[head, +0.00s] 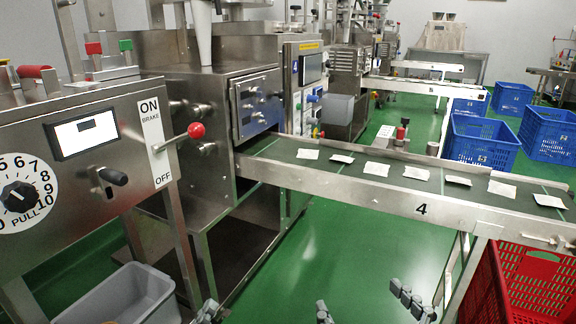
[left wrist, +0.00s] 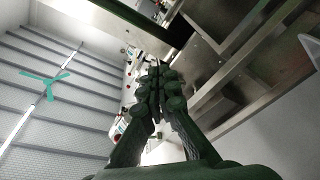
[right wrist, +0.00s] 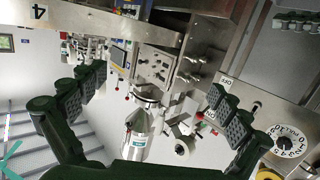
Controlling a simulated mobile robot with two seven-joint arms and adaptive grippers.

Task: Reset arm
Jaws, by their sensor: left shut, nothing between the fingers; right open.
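My left gripper (head: 210,312) shows only its tips at the bottom edge of the head view, right of the grey bin. In the left wrist view the left gripper (left wrist: 155,80) has its dark fingers together with nothing between them. My right gripper (head: 366,306) is at the bottom of the head view, below the conveyor, with its two fingertips well apart. In the right wrist view the right gripper (right wrist: 155,84) is wide open and empty, with the machine visible beyond its fingers.
The steel machine (head: 105,165) with a dial and red-knobbed lever (head: 195,131) fills the left. A conveyor (head: 390,190) carries several white teabags (head: 381,169). A grey bin (head: 150,290) stands front left, a red crate (head: 500,280) front right. Blue crates (head: 480,140) stand behind.

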